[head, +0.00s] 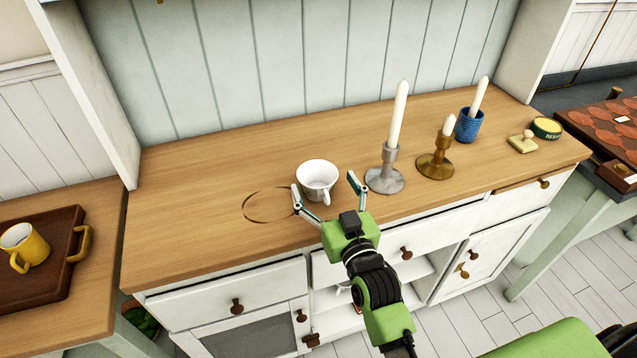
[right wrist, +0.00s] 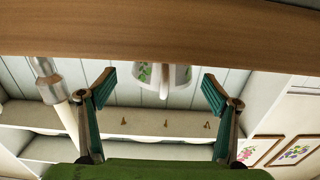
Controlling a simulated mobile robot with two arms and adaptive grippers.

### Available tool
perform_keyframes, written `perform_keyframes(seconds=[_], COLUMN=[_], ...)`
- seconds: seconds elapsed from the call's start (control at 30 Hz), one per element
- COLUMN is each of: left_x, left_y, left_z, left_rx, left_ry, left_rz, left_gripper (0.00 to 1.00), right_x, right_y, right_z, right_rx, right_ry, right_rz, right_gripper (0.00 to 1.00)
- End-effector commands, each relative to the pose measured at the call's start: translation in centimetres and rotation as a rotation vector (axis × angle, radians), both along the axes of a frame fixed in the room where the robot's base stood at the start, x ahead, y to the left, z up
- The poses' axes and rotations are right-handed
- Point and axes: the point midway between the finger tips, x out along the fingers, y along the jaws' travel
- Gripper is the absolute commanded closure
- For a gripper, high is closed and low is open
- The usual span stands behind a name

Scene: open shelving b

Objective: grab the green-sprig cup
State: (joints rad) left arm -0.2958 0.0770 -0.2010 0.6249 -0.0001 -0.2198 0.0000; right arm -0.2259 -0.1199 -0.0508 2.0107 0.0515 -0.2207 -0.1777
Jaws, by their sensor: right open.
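The green-sprig cup (head: 316,176) is white and stands upright on the wooden counter, its handle toward the front. Its green sprigs show in the right wrist view (right wrist: 143,74), where the scene appears upside down. My right gripper (head: 324,183) is open and empty at the counter's front side. Its fingertips are spread to either side of the cup's handle. In the right wrist view the cup sits between the two fingers (right wrist: 159,82), with a gap on both sides. My left gripper is not in view.
A grey candlestick (head: 384,180) with a tall candle stands close right of the right finger. A brass candlestick (head: 435,166) and blue candle holder (head: 468,126) are farther right. Left of the cup, a thin dark ring (head: 246,205) marks bare counter. A yellow mug (head: 35,248) sits on a tray.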

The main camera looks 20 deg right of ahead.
Motion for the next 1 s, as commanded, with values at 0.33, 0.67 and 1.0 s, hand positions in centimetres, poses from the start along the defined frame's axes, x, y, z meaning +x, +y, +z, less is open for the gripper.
perform_keyframes(seconds=[0.33, 0.67, 1.0], left_x=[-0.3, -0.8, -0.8], left_y=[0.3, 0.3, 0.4], left_z=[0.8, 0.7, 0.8], left_rx=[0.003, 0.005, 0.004], left_ry=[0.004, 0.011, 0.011], left_rz=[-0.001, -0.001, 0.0], left_gripper=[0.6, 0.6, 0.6], right_x=[3.5, 3.4, 3.4], right_y=[0.4, 0.4, 0.4], right_z=[0.3, 0.3, 0.4], right_rx=[-0.001, -0.001, -0.001], right_ry=[-0.001, -0.001, -0.002], right_rz=[-0.001, -0.001, -0.001], right_gripper=[0.19, 0.58, 0.63])
